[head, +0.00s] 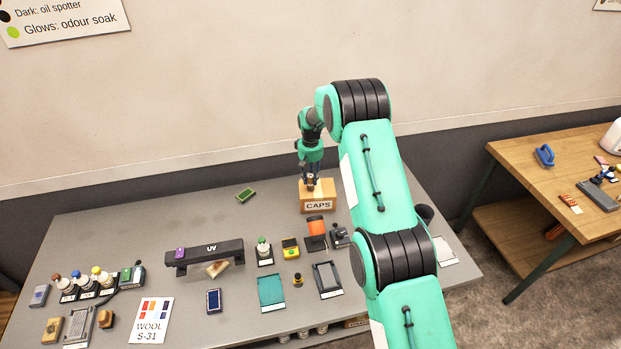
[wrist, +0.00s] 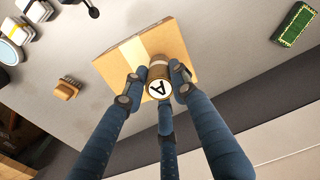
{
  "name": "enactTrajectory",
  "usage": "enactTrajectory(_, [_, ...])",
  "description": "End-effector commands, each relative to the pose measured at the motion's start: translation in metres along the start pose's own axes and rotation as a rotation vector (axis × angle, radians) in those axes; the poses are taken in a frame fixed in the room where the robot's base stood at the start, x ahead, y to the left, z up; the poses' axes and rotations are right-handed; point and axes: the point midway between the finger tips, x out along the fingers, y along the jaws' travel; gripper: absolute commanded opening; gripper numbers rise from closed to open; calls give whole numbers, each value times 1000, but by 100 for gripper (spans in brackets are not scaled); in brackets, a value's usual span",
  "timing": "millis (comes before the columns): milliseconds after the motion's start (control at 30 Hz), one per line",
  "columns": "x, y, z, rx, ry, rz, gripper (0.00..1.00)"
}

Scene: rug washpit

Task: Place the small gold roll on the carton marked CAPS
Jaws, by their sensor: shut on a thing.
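The small gold roll (wrist: 158,73) is brownish gold with a white end marked A. It is between the fingers of my gripper (wrist: 158,82), which is shut on it. The carton marked CAPS (head: 318,206) stands at the back of the grey table, and my gripper (head: 311,184) points down over its top. In the wrist view the carton's tan top with a pale tape strip (wrist: 115,65) lies behind the roll. I cannot tell whether the roll touches the carton. In the head view the roll is too small and covered to make out clearly.
A green pad (head: 246,195) lies left of the carton. An orange-topped device (head: 316,232) stands just in front of it. A black UV lamp bar (head: 211,252) and several bottles (head: 88,281) are further left. The table's back left is clear. A wooden table (head: 520,165) stands at right.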

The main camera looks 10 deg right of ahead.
Motion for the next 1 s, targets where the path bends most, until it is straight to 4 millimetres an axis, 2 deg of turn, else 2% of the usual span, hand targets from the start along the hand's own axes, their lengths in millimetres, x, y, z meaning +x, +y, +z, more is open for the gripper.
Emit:
enactTrajectory(100, [3,0,0,0,0,0,1])
enactTrajectory(133, [3,0,0,0,0,0,31])
enactTrajectory(200, [2,0,0,0,0,0,45])
enactTrajectory(667, [-1,0,0,0,0,0,46])
enactTrajectory(867, [-16,0,-1,0,2,0,46])
enactTrajectory(1000, [-33,0,-1,0,2,0,46])
